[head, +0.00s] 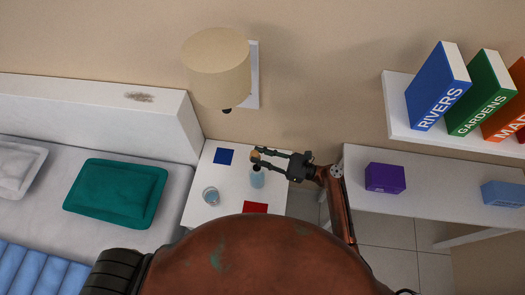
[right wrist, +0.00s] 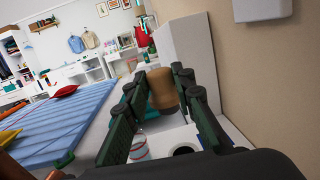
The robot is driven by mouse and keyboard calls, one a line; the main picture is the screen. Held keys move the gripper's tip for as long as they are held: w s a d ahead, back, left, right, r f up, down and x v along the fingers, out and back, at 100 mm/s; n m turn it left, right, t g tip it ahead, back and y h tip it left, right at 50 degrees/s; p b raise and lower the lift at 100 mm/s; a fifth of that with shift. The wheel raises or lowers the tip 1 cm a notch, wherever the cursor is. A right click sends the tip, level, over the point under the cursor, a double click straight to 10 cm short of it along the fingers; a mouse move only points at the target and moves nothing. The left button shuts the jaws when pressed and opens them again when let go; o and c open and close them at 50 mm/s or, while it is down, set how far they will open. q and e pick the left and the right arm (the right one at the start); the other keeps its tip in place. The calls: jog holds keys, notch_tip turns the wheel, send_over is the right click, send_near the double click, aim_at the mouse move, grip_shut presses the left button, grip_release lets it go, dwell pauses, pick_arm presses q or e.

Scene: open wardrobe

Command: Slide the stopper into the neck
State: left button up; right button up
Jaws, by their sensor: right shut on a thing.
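The stopper is a tan cork (head: 254,154); it also shows large between the fingers in the right wrist view (right wrist: 163,88). My right gripper (head: 262,155) is shut on it and holds it above the nightstand. A light blue glass bottle (head: 257,179) stands on the nightstand, just below the cork in the head view. In the right wrist view a dark round opening (right wrist: 185,150), seemingly the bottle's neck, shows below and right of the cork. The cork looks apart from the neck; the exact height gap is hard to tell. My left gripper is not in view.
The white nightstand (head: 194,212) also holds a drinking glass (head: 210,195), a blue square (head: 223,156) and a red item (head: 255,207). A wall lamp (head: 217,65) hangs above. A bed stands left; a desk with a purple box (head: 385,178) stands right.

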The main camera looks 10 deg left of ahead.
jog(key=shift+w+d+p, duration=0.15)
jog(key=shift+w+p, duration=0.05)
jog(key=shift+p, duration=0.2)
jog(key=shift+f, duration=0.15)
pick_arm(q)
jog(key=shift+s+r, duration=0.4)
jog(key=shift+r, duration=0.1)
pick_arm(e)
jog(key=shift+d, duration=0.1)
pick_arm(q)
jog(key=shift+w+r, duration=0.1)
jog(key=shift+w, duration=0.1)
pick_arm(e)
jog(key=shift+p, duration=0.4)
jog(key=shift+f+b, duration=1.95)
jog(key=shift+f, duration=0.95)
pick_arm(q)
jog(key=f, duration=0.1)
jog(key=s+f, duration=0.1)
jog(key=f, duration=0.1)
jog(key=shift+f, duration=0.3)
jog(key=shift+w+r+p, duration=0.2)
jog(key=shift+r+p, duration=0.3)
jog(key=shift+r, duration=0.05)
pick_arm(e)
jog(key=shift+r, duration=0.1)
